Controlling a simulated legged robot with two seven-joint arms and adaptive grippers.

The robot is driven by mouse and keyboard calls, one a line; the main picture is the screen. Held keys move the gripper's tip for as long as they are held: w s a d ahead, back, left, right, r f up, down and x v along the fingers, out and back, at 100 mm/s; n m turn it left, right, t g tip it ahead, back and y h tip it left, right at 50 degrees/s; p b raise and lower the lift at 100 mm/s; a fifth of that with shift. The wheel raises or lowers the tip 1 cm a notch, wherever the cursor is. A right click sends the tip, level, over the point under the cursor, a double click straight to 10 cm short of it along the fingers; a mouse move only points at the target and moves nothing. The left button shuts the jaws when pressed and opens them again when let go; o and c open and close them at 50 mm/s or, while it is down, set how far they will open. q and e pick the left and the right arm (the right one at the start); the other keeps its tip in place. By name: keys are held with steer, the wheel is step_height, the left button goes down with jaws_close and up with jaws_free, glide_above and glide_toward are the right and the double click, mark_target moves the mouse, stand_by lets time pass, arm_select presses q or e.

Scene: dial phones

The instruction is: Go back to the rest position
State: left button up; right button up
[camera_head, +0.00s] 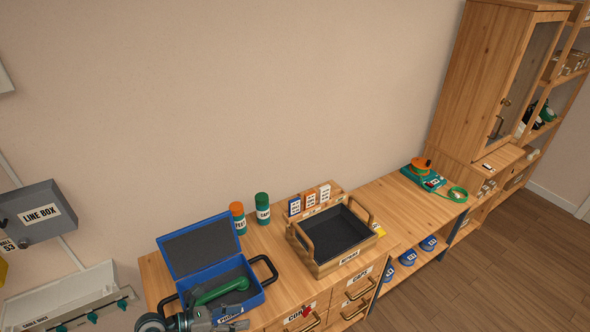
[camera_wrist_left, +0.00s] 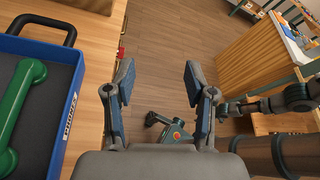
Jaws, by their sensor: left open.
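My left gripper (camera_head: 212,322) is at the bottom edge of the head view, just in front of the blue toolbox (camera_head: 202,248). In the left wrist view its two fingers (camera_wrist_left: 158,85) are spread wide with nothing between them, over the floor beyond the counter's edge. The toolbox lid stands open, and a green handset (camera_head: 221,291) lies inside; the handset also shows at the left of the wrist view (camera_wrist_left: 20,105). The gripper is apart from the handset. A dark arm (camera_wrist_left: 265,105), apparently my right one, shows at the right of the wrist view; its jaws are unclear.
A wooden tray (camera_head: 318,268) with a dark lining stands right of the toolbox. Orange-capped (camera_head: 238,219) and green-capped (camera_head: 262,208) bottles stand behind. An orange-and-teal dial phone (camera_head: 422,174) sits farther right. A grey line box (camera_head: 38,212) is on the left wall.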

arm_select(q)
step_height(320, 180, up, 10)
steer(key=w+f+n+t+h, duration=0.1)
steer(key=w+n+t+h, duration=0.15)
steer(key=n+t, duration=0.85)
steer(key=w+a+f+n+t+y, duration=0.15)
steer(key=a+n+t+y, duration=0.45)
steer(key=n+y, duration=0.7)
steer(key=s+a+f+n+g+y, duration=0.3)
steer(key=a+f+n+g+y, duration=0.3)
steer(key=f+n, duration=0.6)
steer(key=s+d+f+n+g+h, duration=0.2)
steer(key=s+d+f+n+g, duration=0.15)
steer(key=s+f+g, duration=0.55)
steer(key=s+d+f+n+g+h, duration=0.2)
steer(key=s+d+f+n+g, duration=0.15)
steer(key=s+f, duration=0.5)
steer(key=s+a+f+g, duration=0.1)
steer(key=s+f, duration=0.1)
steer(key=f, duration=1.1)
steer(key=s+f+g, duration=0.1)
steer(key=s+f, duration=0.2)
steer(key=f, duration=1)
steer(key=s+a+f, duration=0.3)
steer(key=s+f, duration=1)
steer(key=s, duration=0.3)
steer(key=shift+f+g, duration=0.15)
steer(key=shift+g, duration=0.3)
